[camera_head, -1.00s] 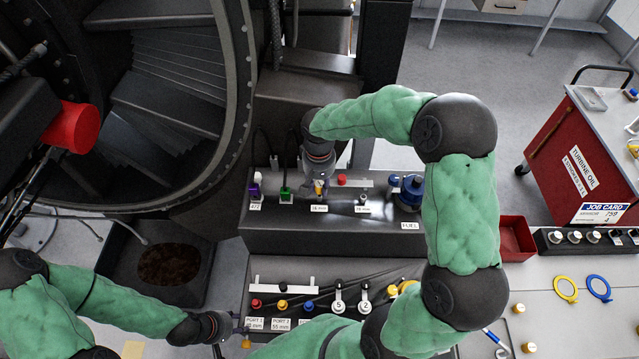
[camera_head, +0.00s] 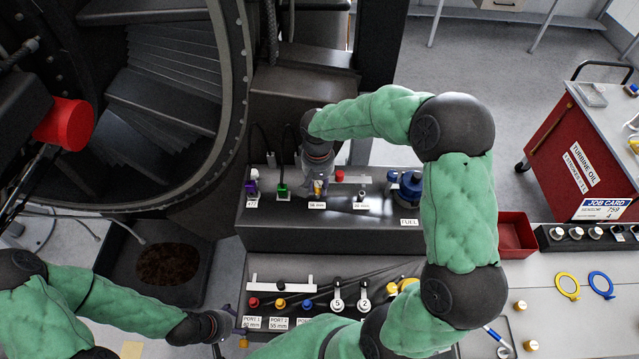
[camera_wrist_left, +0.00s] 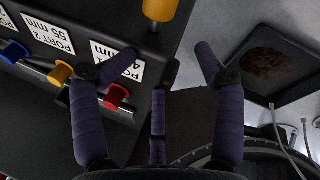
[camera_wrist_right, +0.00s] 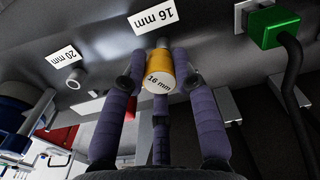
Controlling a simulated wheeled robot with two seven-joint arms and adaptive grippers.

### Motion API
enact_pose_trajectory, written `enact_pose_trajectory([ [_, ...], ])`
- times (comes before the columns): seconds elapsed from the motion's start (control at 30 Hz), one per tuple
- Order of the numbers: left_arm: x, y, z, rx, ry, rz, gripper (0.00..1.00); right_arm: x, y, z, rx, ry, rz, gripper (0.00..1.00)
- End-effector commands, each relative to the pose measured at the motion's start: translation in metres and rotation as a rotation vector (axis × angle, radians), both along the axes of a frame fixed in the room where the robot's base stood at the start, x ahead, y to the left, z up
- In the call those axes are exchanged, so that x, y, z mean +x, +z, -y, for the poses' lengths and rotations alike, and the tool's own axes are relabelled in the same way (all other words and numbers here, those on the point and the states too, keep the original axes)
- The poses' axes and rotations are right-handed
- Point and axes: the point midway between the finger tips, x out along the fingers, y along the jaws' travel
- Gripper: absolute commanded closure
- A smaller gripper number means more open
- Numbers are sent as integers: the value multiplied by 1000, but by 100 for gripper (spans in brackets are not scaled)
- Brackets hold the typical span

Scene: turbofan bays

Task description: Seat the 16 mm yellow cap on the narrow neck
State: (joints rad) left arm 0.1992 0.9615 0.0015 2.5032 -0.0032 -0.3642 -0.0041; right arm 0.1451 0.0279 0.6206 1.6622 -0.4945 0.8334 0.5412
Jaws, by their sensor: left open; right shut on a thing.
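The yellow cap marked 16 mm (camera_wrist_right: 159,74) is between the fingers of my right gripper (camera_wrist_right: 160,82), which is shut on it. In the right wrist view the cap's far end is against or just short of the dark panel beside the 16 mm label (camera_wrist_right: 155,18). The narrow neck is hidden behind the cap, so I cannot tell whether it is seated. In the head view my right gripper (camera_head: 318,184) holds the cap over the grey box, above its label (camera_head: 317,206). My left gripper (camera_wrist_left: 165,68) is open and empty beside the lower port box.
The 20 mm neck (camera_wrist_right: 73,80) stands bare beside the cap. A green plug (camera_wrist_right: 275,28) with a cable and a blue fuel fitting (camera_head: 411,190) flank the necks. Red, yellow and blue port knobs (camera_head: 281,303) line the lower box. A red bin (camera_head: 516,236) stands right.

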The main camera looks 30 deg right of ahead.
Motion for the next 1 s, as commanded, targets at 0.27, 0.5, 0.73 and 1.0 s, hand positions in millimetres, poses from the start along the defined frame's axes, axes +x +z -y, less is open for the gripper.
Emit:
enact_pose_trajectory([
  [0.27, -3, 0, -1, 1, 12, -14, 60, 0, 4, 0, 0, 0, 0, 84],
  [0.5, -4, 3, -1, 0, 14, -16, 60, 0, 12, 0, 0, 0, 0, 84],
  [0.73, -4, 4, -1, 0, 13, -17, 60, 0, 13, 0, 0, 0, -1, 84],
  [1.0, -4, 4, -1, 0, 12, -16, 60, 0, 13, 0, 0, 0, -1, 84],
])
